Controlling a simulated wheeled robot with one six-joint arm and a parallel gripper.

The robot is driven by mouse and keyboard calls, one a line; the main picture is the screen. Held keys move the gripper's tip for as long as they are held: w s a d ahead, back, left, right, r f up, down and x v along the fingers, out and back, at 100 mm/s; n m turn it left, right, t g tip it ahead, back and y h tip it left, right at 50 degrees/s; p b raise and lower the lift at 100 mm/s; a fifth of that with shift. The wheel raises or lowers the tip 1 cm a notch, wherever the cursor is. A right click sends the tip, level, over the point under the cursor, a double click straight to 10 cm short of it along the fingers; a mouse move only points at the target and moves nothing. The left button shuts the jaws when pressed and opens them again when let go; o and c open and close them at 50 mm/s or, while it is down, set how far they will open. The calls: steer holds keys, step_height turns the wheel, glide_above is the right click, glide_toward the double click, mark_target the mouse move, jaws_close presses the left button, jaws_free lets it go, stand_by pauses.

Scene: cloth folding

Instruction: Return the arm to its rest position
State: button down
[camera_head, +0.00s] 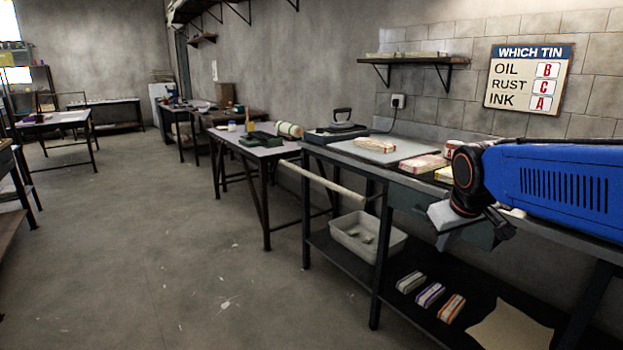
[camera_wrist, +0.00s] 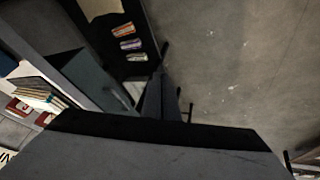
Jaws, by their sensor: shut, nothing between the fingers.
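My blue arm (camera_head: 560,185) reaches in from the right edge of the head view, over the front of the long workbench (camera_head: 400,152). My gripper (camera_head: 446,240) hangs at the arm's end, in front of the bench edge and above the lower shelf. It is shut with nothing held. In the wrist view the dark fingers (camera_wrist: 163,97) lie close together above a large grey body part of mine that fills the bottom. No cloth is in the gripper.
A grey bin (camera_head: 367,236) and several banded cloth bundles (camera_head: 431,294) lie on the lower shelf (camera_head: 345,259). A rail (camera_head: 322,181) juts from the bench's left end. The floor at left is open.

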steer(key=s+f+m, duration=0.1)
steer(key=s+f, duration=0.2)
steer(key=s, duration=0.4)
steer(key=s+a+f, duration=0.1)
steer(key=s+f, duration=0.2)
steer(key=s, duration=0.5)
steer(key=s+f+m+g+y, duration=0.1)
steer(key=s+f, duration=0.3)
steer(key=s, duration=0.3)
steer(key=shift+s+a+m, duration=0.3)
steer(key=shift+a, duration=0.05)
steer(key=shift+f, duration=0.1)
